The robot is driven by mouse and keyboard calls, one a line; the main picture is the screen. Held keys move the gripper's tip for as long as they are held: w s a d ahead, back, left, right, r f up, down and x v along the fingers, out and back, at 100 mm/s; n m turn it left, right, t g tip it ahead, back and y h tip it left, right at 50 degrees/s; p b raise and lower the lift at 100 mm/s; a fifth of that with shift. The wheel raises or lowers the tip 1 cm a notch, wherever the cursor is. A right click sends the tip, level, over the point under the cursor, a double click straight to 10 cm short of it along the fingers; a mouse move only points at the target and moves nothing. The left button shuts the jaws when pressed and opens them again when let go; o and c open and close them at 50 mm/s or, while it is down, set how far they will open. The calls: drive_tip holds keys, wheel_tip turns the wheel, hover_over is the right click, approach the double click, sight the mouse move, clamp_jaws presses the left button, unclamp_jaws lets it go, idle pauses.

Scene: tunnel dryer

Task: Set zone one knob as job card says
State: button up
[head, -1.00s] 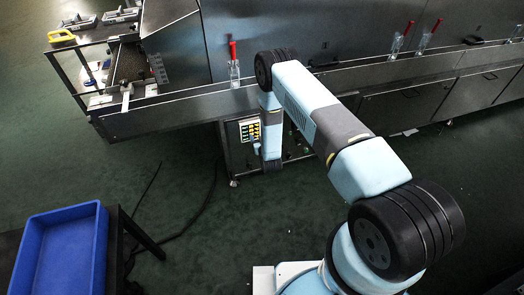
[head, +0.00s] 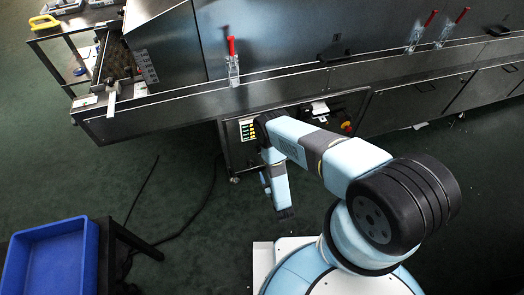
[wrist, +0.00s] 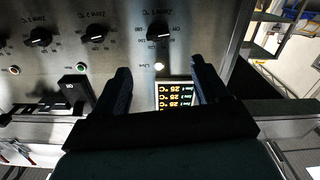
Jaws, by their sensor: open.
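Three black knobs sit in a row along the top of the steel panel in the wrist view: a left knob (wrist: 41,37), a middle knob (wrist: 95,32) and a right knob (wrist: 158,31). Labels beside the left and middle ones begin with "Zone"; their small print is hard to read. Between the fingers is a lit display (wrist: 175,96) with several rows reading about 25 °C. I cannot identify a job card.
A black switch (wrist: 75,88) marked ON and a pale round lamp (wrist: 159,66) are on the panel. A blue bin (head: 85,232) stands at lower left. Cables lie on the green floor.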

drive_tip(key=x, duration=1.3)
drive_tip(key=shift+w, duration=0.25)
drive_tip(key=shift+c, duration=0.4)
drive_tip(key=shift+d, duration=0.15)
drive_tip(key=c, duration=1)
drive_tip(key=shift+w, duration=0.1)
drive_tip(key=shift+w+d+r+m, duration=0.1)
drive_tip(key=shift+m, duration=1.8)
drive_tip(key=shift+w+d+m, duration=0.1)
drive_tip(key=shift+m, duration=1.8)
